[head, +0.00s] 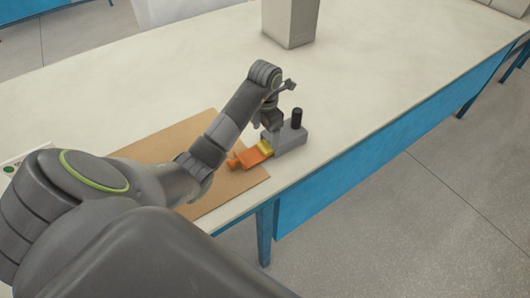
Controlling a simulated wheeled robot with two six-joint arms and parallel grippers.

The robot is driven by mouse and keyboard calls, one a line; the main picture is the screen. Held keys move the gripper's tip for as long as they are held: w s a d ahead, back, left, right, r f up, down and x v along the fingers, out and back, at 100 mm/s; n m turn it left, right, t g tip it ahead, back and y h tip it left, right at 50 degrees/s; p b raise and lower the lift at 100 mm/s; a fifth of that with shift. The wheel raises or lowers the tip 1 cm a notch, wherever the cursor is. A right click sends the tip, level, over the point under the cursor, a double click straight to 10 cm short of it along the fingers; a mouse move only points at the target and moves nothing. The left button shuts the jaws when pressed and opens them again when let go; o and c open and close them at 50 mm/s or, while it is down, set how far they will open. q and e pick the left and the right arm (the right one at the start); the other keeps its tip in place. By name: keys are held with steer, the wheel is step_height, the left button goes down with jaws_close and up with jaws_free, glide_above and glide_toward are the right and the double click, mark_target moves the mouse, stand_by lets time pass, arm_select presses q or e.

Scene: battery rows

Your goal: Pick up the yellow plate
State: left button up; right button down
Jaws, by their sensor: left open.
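The yellow plate (265,147) is a small piece at the left end of a grey block (290,138), next to an orange part (249,157). A black cylinder (298,117) stands upright at the far right end of the block. My left gripper (268,130) is open and points down just above and behind the yellow plate, close to the grey block. Its fingertips are small and partly hidden, so I cannot tell whether they touch anything. My right gripper is not in view.
A brown board (160,150) lies on the white table (400,75) under the orange part. A grey box-like post (290,22) stands at the back. The table's front edge is close to the block. The tabletop to the right is clear.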

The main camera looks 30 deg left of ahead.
mark_target(264, 147)
arm_select(q)
steer(key=shift+f+b, duration=0.3)
steer(key=shift+f, duration=0.2)
steer(key=f, duration=0.1)
steer(key=f+b, duration=0.1)
steer(key=f, duration=0.1)
steer(key=shift+s+a, duration=0.15)
steer(key=shift+a, duration=0.05)
steer(key=shift+f, duration=0.8)
steer(key=c, duration=1.1)
steer(key=shift+o, duration=0.2)
steer(key=shift+r, duration=0.1)
